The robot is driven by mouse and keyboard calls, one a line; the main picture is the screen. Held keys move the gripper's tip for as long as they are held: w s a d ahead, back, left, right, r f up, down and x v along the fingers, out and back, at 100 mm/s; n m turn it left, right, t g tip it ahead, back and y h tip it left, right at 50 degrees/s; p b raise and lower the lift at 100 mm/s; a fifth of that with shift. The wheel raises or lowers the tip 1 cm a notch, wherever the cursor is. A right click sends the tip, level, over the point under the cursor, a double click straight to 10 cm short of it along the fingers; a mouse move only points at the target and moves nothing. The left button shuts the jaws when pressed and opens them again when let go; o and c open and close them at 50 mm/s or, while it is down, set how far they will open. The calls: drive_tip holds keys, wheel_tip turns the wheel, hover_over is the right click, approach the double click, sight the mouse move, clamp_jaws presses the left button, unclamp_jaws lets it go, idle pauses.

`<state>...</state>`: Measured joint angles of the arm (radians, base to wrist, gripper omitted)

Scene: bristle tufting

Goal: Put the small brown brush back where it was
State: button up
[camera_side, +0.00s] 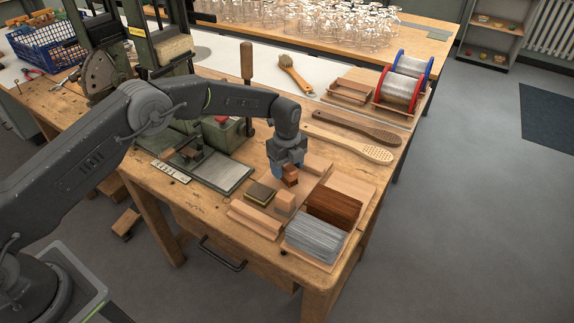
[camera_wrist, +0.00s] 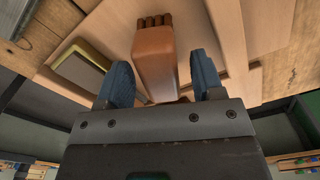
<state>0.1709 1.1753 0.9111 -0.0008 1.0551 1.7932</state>
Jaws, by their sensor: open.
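The small brown brush (camera_side: 290,177) is at my gripper's fingertips in the side view, near the back of the wooden board. In the wrist view the brush (camera_wrist: 155,62) is a reddish-brown block with a row of dark tufts at its far end. My gripper (camera_side: 284,172) points down over it. The blue fingers of the gripper (camera_wrist: 162,70) are open, one on each side of the brush. A gap shows on the right; the left finger looks close, and contact is unclear. The fingers hide part of the brush's lower end.
A green-and-yellow pad (camera_side: 259,194) and a pale wooden block (camera_side: 285,202) are close by at front left. Brown bristles (camera_side: 335,206) and grey bristles (camera_side: 315,238) lie at the right and front. Two long-handled brush bodies (camera_side: 357,128) lie behind. A green press stands at left.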

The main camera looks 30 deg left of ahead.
wheel_tip(320, 180, up, 12)
drive_tip(key=shift+r, duration=0.25)
idle(0.5)
drive_tip(key=s+a+r+n+t, duration=0.1)
drive_tip(key=s+a+r+n, duration=0.3)
drive_tip(key=s+r, duration=0.45)
drive_tip(key=s+a+r+n+t, duration=0.2)
drive_tip(key=s+r+n, duration=0.5)
drive_tip(key=r, duration=0.3)
drive_tip(key=s+a+f+n+t, duration=0.1)
drive_tip(key=s+n, duration=0.4)
drive_tip(key=s, duration=0.6)
drive_tip(key=s+a+f+n+t, duration=0.1)
drive_tip(key=s+a+f+n, duration=0.1)
drive_tip(key=s+n, duration=0.4)
drive_tip(key=s+a, duration=0.1)
drive_tip(key=s, duration=0.4)
drive_tip(key=shift+s+t, duration=0.15)
drive_tip(key=shift+t, duration=0.15)
